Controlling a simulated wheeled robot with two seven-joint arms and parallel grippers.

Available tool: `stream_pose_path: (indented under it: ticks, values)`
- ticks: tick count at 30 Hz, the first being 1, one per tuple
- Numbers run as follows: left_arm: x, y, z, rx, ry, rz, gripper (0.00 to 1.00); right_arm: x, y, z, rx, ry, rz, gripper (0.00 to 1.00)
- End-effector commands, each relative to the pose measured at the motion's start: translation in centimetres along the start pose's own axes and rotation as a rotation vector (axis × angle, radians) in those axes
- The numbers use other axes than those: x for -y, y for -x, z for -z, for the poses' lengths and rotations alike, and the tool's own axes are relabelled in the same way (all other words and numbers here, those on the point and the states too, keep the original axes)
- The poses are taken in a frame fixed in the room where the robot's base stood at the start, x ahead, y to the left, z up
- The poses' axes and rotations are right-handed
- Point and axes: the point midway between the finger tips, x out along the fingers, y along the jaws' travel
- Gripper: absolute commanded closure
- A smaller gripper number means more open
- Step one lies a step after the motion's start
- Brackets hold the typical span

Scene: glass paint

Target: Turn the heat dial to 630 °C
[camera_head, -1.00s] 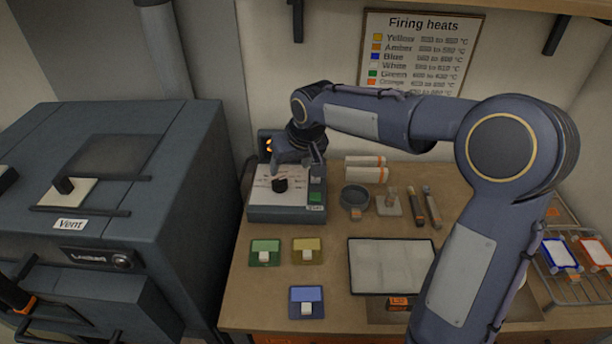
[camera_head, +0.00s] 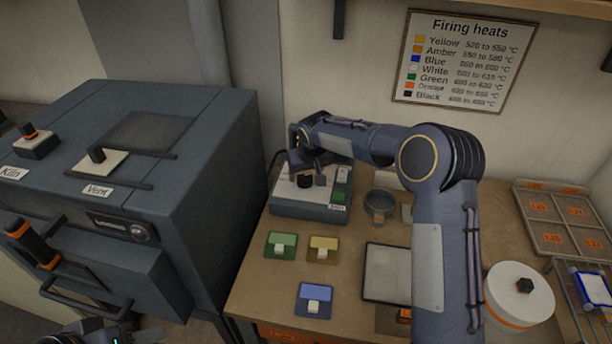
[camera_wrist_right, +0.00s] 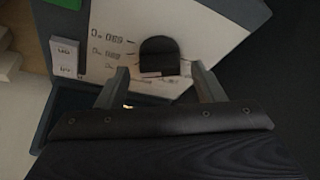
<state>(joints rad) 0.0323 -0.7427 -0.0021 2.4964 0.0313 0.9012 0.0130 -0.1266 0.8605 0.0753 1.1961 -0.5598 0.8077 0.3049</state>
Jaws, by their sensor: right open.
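The heat dial is a black knob (camera_head: 304,181) on the pale sloping face of a grey control box (camera_head: 312,211) at the back of the bench. The knob also shows in the right wrist view (camera_wrist_right: 158,57), with printed marks beside it. My right gripper (camera_head: 307,174) is at the dial. In the right wrist view its two fingers (camera_wrist_right: 160,86) are open, one toward each side of the knob, with nothing between them held. I cannot tell if they touch it. A dark part of mine at the lower left edge may be my left gripper (camera_head: 92,333).
A green switch (camera_head: 339,197) sits right of the dial. Green, yellow and blue paint pads (camera_head: 314,299) and a pale tray (camera_head: 385,270) lie in front. A kiln (camera_head: 150,215) stands left. A "Firing heats" chart (camera_head: 465,60) hangs behind. A white round turntable (camera_head: 518,292) is right.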

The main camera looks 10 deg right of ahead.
Motion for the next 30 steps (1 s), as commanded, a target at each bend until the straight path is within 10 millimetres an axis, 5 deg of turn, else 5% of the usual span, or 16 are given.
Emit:
stream_pose_path:
  ticks: [10, 21, 30]
  values:
    - [0.06, -0.12, -0.06, 0.0, 0.0, 0.0, 0.56, 0.0, -0.6, 0.0, 0.0, 0.0, 0.0, 0.38]
    - [0.06, -0.13, -0.06, 0.0, 0.0, 0.0, 0.56, 0.01, -0.57, 0.0, 0.0, 0.0, 0.0, 0.83]
    - [0.07, -0.14, -0.07, 0.0, 0.0, 0.0, 0.56, -0.02, -0.56, 0.0, 0.0, 0.048, 0.022, 0.83]
